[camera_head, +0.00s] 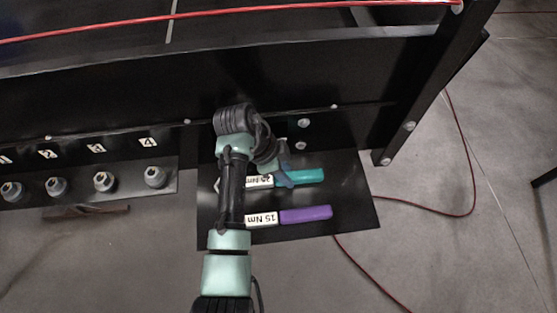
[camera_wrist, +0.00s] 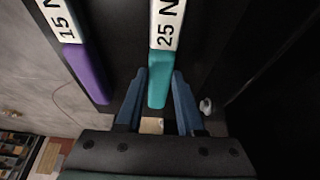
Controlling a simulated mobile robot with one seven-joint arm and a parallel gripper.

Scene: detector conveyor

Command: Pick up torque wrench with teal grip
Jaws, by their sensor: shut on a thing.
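The torque wrench with the teal grip (camera_head: 308,177) lies on a dark shelf plate (camera_head: 352,205), its white label reading 25 Nm. In the wrist view its teal grip (camera_wrist: 158,92) runs between the two blue fingers of my gripper (camera_wrist: 160,76). My gripper (camera_head: 286,178) is shut on the teal grip. In the head view, my arm hides the wrench's left part. A second wrench with a purple grip (camera_head: 305,214) and a 15 Nm label lies parallel on the nearer side, apart from the fingers.
A dark frame wall (camera_head: 360,118) rises just behind the plate, with a post (camera_head: 432,85) at right. A rack with several grey sockets (camera_head: 104,181) and number labels is at left. A red cable (camera_head: 455,212) crosses the floor at right.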

